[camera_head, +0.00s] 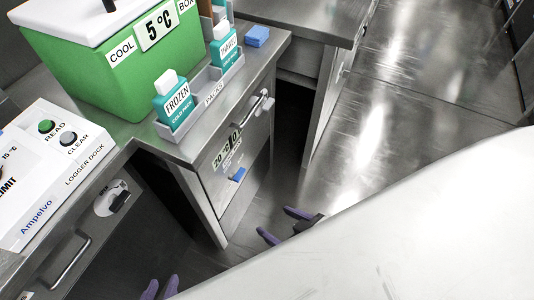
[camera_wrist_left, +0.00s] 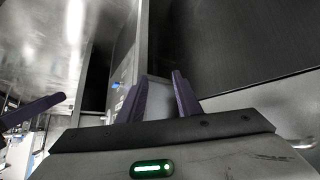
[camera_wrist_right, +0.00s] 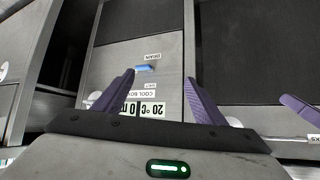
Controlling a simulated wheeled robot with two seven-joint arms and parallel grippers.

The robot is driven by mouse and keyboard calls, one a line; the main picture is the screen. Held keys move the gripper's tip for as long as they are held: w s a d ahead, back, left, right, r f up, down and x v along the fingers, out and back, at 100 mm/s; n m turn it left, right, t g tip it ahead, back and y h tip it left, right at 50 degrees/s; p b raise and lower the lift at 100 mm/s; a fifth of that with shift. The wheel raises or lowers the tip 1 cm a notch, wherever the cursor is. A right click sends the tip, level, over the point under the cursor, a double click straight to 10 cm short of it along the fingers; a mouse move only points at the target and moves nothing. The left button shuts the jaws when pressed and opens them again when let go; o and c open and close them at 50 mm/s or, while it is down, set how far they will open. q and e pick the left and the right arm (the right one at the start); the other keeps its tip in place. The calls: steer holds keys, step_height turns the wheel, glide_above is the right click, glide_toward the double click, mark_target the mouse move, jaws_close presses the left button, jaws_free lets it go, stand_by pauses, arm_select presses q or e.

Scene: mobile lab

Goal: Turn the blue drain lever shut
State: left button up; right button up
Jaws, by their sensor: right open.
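The blue drain lever (camera_head: 237,175) is on the grey cabinet front, below a "20 °C" display panel. In the right wrist view the lever (camera_wrist_right: 145,68) lies roughly sideways across the picture beside a "DRAIN" label. My right gripper (camera_head: 285,224) is open and empty, apart from the lever, to its lower right in the head view. In the right wrist view the lever shows beyond the fingers (camera_wrist_right: 160,76). My left gripper (camera_head: 160,286) is open and empty at the bottom of the head view; its fingers show in the left wrist view (camera_wrist_left: 161,78).
Open floor (camera_head: 400,90) lies to the right.

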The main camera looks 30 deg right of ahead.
steer(key=w+d+f+n+t+y+b, duration=0.15)
steer(key=w+d+f+t+b, duration=0.25)
steer(key=w+f+b, duration=0.55)
steer(key=n+y+b, duration=0.4)
steer(key=y+b, duration=0.2)
steer(key=b, duration=0.3)
glide_toward(237, 174)
steer(key=shift+t+y, duration=0.3)
steer(key=shift+y, duration=0.05)
steer(key=x, duration=0.2)
steer(key=b+x, duration=0.1)
steer(key=x, duration=0.1)
steer(key=b+x, duration=0.1)
steer(key=x, duration=0.1)
steer(key=shift+w+d+f, duration=0.1)
steer(key=shift+w+f, duration=0.15)
steer(key=shift+f, duration=0.15)
arm_select(q)
steer(key=w+d+f+m+g+h, duration=0.1)
steer(key=d+f, duration=0.4)
steer(key=f, duration=0.7)
steer(key=shift+w+d+g+h, duration=0.25)
steer(key=shift+w+g+h, duration=0.05)
steer(key=shift+w+h, duration=0.35)
arm_select(e)
steer(key=c, duration=1.1)
